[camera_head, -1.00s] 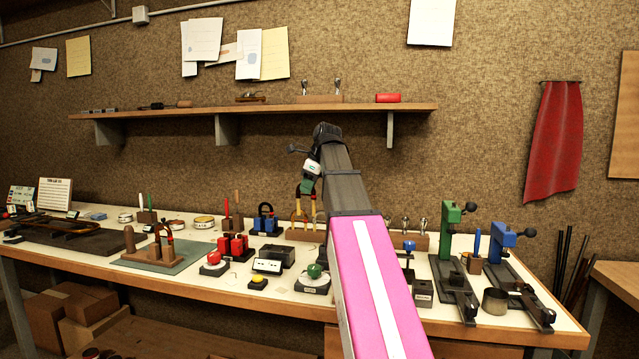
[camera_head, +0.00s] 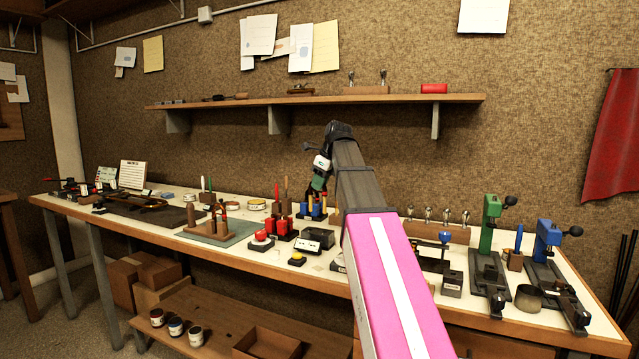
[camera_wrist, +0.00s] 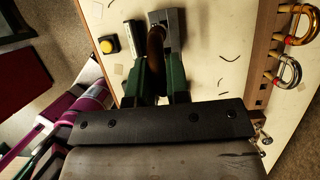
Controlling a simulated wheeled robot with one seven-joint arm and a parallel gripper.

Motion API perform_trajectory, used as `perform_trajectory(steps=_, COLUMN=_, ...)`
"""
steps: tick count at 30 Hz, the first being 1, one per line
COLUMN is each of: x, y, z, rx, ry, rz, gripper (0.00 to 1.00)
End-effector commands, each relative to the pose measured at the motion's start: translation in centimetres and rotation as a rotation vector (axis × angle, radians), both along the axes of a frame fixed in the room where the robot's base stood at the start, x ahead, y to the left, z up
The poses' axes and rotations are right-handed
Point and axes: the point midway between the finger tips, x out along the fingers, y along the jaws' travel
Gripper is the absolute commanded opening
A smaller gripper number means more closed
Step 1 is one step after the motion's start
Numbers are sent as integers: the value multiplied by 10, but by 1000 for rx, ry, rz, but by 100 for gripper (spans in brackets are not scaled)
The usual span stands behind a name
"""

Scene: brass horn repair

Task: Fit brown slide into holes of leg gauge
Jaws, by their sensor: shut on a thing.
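My gripper (camera_head: 318,187) hangs over the bench, left of my pink arm link, in front of the blue holder. In the wrist view its green fingers (camera_wrist: 160,72) are shut on a brown piece (camera_wrist: 155,45), which I take to be the brown slide. Most of the slide is hidden between the fingers. A dark grey block (camera_wrist: 174,22) lies just past it and looks like the leg gauge; its holes cannot be made out. In the head view the dark block (camera_head: 318,235) stands behind a small display. Whether slide and block touch cannot be told.
A yellow button (camera_head: 297,259) and red holder (camera_head: 280,228) stand close by. The blue holder (camera_head: 313,210) is behind. A wooden rack (camera_head: 440,230) runs along the back; green (camera_head: 492,240) and blue presses stand at right.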

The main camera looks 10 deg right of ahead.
Motion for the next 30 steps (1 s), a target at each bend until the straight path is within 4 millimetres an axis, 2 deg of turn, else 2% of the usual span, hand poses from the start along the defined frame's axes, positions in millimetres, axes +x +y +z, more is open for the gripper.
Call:
perform_trajectory(steps=19, x=-1, y=0, z=-48, rx=0, ry=0, rz=0, gripper=0)
perform_trajectory(steps=30, x=0, y=0, z=-54, rx=-1, ry=-1, rz=0, gripper=0)
